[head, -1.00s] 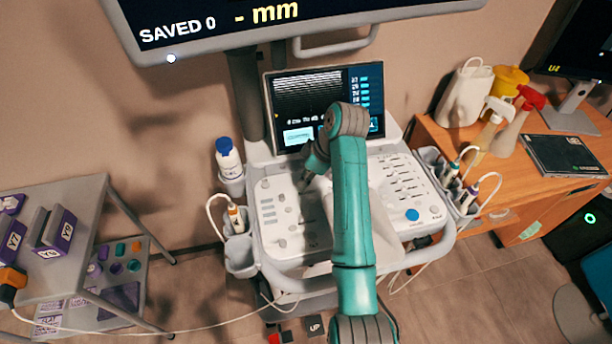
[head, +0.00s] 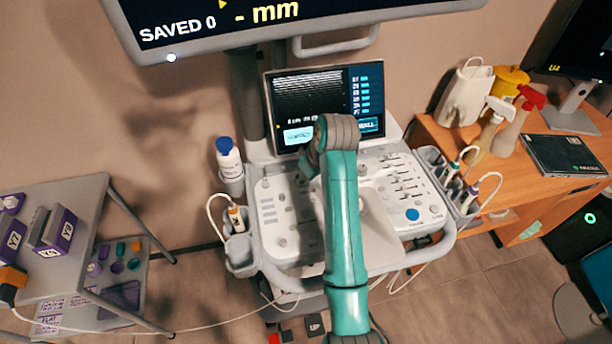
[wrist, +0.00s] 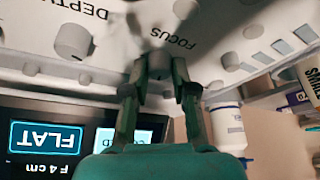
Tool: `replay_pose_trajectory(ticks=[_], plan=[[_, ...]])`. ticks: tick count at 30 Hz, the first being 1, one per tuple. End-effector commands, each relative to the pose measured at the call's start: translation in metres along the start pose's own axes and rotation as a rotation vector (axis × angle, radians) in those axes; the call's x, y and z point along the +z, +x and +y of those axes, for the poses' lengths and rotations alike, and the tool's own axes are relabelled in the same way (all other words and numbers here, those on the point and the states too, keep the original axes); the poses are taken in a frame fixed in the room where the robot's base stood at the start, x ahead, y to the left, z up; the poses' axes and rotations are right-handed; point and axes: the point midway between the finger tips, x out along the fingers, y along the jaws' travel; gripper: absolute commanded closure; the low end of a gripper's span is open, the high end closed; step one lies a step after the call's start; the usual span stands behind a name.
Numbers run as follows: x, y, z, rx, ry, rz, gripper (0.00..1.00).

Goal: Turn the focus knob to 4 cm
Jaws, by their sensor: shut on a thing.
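The focus knob (wrist: 158,64) is a grey knob beside the printed word FOCUS on the white console panel in the wrist view. My gripper (wrist: 160,82) is shut on it, with one finger on each side. The knob's pointer mark cannot be made out. The small console screen (wrist: 85,140) reads "F 4 cm" beneath a FLAT label in the wrist view. In the head view the console screen (head: 300,95) is partly covered by my arm, and my fingertips and the focus knob are hidden.
A depth knob (wrist: 73,41) stands close by on the panel. A bottle with a blue cap (head: 229,160) stands at the console's left. A large monitor (head: 330,30) hangs above. Probes (head: 470,190) sit in holders at the right.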

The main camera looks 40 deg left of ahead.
Motion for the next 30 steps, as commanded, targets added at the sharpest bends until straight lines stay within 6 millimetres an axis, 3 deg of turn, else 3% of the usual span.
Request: replay_pose_trajectory(ticks=[16,17,20,30], plan=[[0.0001,-0.0002,0.0001,0.014,0.034,-0.001,1.00],[0.0001,-0.0002,0.0001,0.014,0.034,-0.001,0.71],[0.0001,-0.0001,0.0001,0.014,0.034,-0.001,0.49],[-0.0002,-0.0024,0.0002,0.014,0.033,0.000,0.49]])
